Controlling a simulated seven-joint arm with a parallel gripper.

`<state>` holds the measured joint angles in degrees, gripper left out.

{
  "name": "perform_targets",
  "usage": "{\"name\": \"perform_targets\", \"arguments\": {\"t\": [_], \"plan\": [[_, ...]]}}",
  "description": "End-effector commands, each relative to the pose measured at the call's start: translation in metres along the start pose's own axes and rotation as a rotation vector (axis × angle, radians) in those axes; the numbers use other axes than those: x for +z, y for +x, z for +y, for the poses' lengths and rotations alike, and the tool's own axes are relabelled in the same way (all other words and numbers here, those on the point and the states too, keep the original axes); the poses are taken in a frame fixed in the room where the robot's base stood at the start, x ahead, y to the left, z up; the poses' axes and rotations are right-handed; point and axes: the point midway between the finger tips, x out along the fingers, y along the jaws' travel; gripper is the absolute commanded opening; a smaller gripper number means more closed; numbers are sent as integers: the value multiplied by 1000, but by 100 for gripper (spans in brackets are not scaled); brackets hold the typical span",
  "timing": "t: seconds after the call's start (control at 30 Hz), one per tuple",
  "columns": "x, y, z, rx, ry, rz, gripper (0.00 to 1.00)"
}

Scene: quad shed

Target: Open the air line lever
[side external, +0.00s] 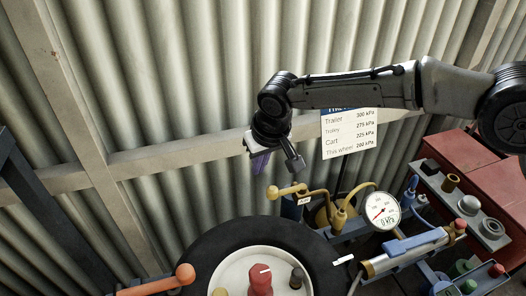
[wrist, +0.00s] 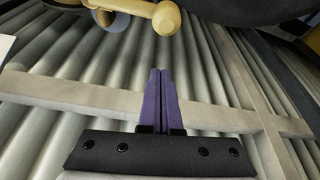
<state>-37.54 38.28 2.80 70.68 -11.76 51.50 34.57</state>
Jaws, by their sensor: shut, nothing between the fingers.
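The air line lever (side external: 286,191) is a yellow handle with a round knob, on a blue-grey block with a small label, beyond the tyre. In the wrist view the yellow lever (wrist: 150,14) shows at the top, its knob pointing right, ahead of my fingertips and apart from them. My gripper (side external: 259,164) hangs above and left of the lever in the side view, clear of it. In the wrist view the two purple fingers (wrist: 161,72) are together with nothing between them.
A black tyre (side external: 205,258) with a white hub lies below. A pressure gauge (side external: 382,211), a brass-and-blue cylinder (side external: 405,250) and a red cabinet (side external: 458,160) stand right. A pressure sign (side external: 348,134) hangs on the corrugated wall (side external: 150,100). An orange-knobbed lever (side external: 184,274) is at lower left.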

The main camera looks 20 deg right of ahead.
Motion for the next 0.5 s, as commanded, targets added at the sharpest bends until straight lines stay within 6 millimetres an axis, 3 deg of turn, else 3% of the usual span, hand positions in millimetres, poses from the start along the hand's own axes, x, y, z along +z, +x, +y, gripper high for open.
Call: {"name": "perform_targets", "arguments": {"t": [0.2,0.5], "plan": [[25,-7,0,0,-3,0,0],[38,-11,0,-1,-1,1,0]]}}
